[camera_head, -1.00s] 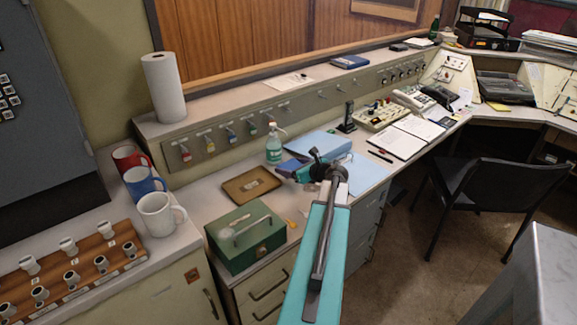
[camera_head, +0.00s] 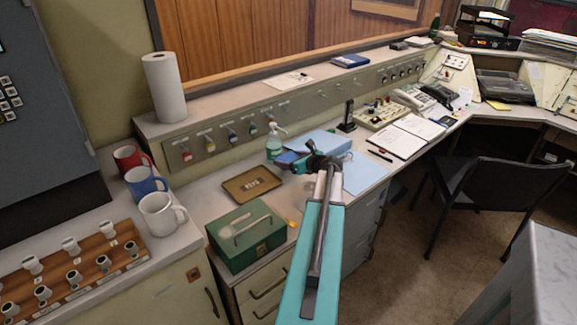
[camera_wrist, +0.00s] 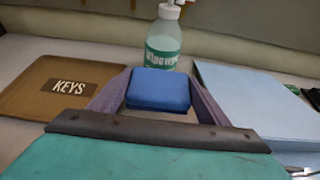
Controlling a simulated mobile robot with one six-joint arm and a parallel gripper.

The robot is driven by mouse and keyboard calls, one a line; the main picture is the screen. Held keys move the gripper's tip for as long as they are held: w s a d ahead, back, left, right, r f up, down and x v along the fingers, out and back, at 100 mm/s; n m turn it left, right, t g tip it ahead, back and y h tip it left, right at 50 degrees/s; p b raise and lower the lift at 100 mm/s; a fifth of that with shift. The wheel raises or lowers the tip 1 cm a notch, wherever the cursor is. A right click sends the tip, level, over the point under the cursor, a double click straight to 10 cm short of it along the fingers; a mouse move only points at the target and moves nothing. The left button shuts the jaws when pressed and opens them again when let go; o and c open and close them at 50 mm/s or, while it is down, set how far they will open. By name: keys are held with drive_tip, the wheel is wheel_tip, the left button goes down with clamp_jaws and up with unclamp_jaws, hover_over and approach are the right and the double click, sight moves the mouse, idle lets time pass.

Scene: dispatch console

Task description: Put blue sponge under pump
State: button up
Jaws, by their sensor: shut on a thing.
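A blue sponge (camera_wrist: 158,88) sits between the fingers of my gripper (camera_wrist: 157,100) in the wrist view. A small blue part of it (camera_head: 288,157) shows past my gripper (camera_head: 284,163) in the head view. The pump bottle (camera_wrist: 162,48), clear with a green label, stands upright just beyond the sponge. The sponge hides its lower part, and its pump head is cut off at the top edge. In the head view the bottle (camera_head: 274,149) stands just behind my gripper, its spout towards the right. I cannot tell whether sponge and bottle touch.
A brown KEYS tray (camera_wrist: 22,98) lies left of my gripper, and a light blue folder (camera_wrist: 255,105) lies to the right. A green cash box (camera_head: 243,250) stands nearer, at the counter's front. Mugs (camera_head: 158,213) stand at the left. The panel wall is close behind the bottle.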

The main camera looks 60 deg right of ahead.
drive_tip(key=shift+w+d, duration=0.3)
drive_tip(key=shift+f+p, duration=0.35)
drive_tip(key=shift+f, duration=1.45)
drive_tip(key=shift+f, duration=0.15)
drive_tip(key=o, duration=1)
drive_tip(key=shift+s+a+r, duration=0.1)
drive_tip(key=shift+s+r, duration=0.05)
drive_tip(key=shift+r, duration=0.05)
drive_tip(key=b+v, duration=0.1)
drive_tip(key=v, duration=1.1)
drive_tip(key=shift+r, duration=0.1)
